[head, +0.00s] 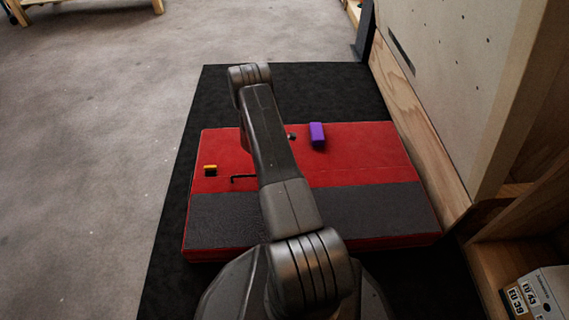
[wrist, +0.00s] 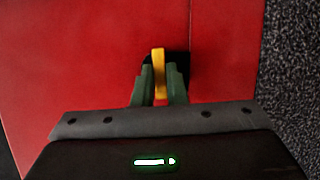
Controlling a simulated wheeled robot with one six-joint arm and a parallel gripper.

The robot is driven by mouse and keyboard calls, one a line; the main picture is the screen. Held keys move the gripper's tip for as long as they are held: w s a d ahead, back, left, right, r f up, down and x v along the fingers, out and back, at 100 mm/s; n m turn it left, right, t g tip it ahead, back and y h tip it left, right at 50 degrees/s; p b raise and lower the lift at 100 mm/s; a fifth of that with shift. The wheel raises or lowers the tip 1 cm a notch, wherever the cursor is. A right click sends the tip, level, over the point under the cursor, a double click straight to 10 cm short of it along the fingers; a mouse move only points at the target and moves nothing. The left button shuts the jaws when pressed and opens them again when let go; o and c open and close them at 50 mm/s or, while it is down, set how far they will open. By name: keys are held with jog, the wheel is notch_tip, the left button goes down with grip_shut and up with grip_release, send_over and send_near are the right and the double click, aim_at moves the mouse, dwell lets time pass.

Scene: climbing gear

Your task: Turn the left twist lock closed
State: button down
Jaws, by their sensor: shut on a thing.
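In the wrist view, a twist lock shows as an upright-looking yellow handle (wrist: 158,62) beside a dark base (wrist: 182,66) on a red pad (wrist: 80,60). My gripper (wrist: 160,88) is shut on the yellow handle, with one green finger on each side. The handle runs nearly parallel to a seam in the pad. The fingers hide part of the base. In the head view, my arm hides my gripper and the held lock. A yellow and dark piece (head: 210,170) lies at the pad's left; I cannot tell whether it is a second lock.
The red and grey pad (head: 225,220) lies on a black mat (head: 315,90). A purple block (head: 317,134), a small dark piece (head: 291,136) and a black bent rod (head: 241,178) are on it. A wooden wall (head: 425,125) stands at right, a box (head: 540,295) at lower right.

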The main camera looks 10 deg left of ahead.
jog(key=shift+m+b, duration=0.3)
jog(key=shift+m, duration=0.3)
jog(key=c, duration=1.5)
grip_release()
jog(key=shift+d, duration=0.1)
jog(key=shift+o, duration=0.2)
jog(key=shift+r, duration=0.1)
jog(key=p+v, duration=0.5)
jog(key=v, duration=0.8)
jog(key=shift+w+a+r, duration=0.2)
jog(key=shift+a+r, duration=0.1)
jog(key=shift+r, duration=0.05)
jog(key=b+x, duration=0.2)
jog(key=x, duration=0.5)
jog(key=b+x, duration=0.3)
jog(key=x, duration=0.4)
jog(key=shift+s, duration=0.2)
